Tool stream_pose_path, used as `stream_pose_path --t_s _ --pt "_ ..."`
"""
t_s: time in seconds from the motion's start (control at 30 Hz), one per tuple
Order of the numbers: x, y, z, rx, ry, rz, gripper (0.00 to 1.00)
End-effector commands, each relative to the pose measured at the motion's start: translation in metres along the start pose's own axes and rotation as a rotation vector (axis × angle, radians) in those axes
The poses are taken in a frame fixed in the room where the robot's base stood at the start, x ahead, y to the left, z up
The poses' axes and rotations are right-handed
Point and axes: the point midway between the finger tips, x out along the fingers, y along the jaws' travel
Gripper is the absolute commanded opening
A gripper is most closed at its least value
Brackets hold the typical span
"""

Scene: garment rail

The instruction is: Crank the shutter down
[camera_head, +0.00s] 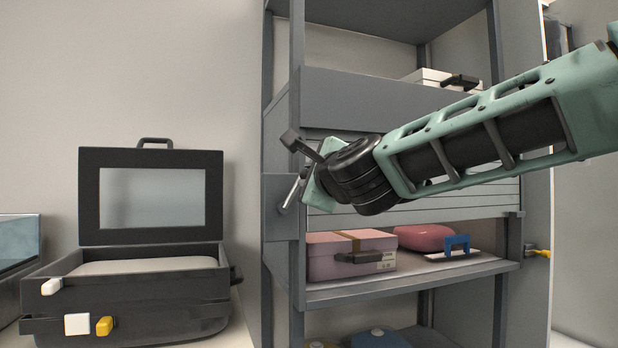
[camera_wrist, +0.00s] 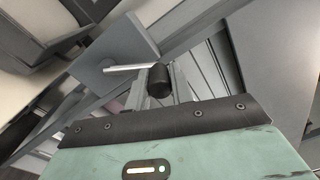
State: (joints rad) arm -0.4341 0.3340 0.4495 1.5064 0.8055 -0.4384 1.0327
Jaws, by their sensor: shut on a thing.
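The shutter (camera_head: 430,209) is a slatted grey panel on the shelf unit, lowered over part of the opening, with its bottom edge above the shelf holding the pink box. My arm covers much of it in the head view. The crank has a silver arm (camera_wrist: 128,68) and a black knob (camera_wrist: 160,82), mounted on a grey side plate (camera_head: 277,222) at the unit's left post. My gripper (camera_wrist: 161,94) is shut on the knob. In the head view the fingers are mostly hidden by my wrist, and the silver arm (camera_head: 293,190) shows beside it.
A pink box (camera_head: 325,262), a red rounded case (camera_head: 425,237) and a blue-handled tool (camera_head: 456,245) sit below the shutter. A white case (camera_head: 432,76) lies on a higher shelf. An open black case (camera_head: 150,290) stands on the left. Wall space left of the unit is clear.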

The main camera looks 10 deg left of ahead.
Motion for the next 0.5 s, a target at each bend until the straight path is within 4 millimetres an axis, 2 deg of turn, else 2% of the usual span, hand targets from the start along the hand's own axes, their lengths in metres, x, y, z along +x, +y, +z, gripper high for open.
stream_pose_path --t_s 0.17,0.2,0.27,0.5 --pt "0.0003 0.0004 -0.0014 -0.003 0.003 0.000 0.00" --pt "0.0003 0.0004 -0.0014 -0.003 0.003 0.000 0.28" --pt "0.0003 0.0004 -0.0014 -0.003 0.003 0.000 0.45" --pt "0.0002 0.0003 -0.0006 -0.003 0.001 0.000 0.45"
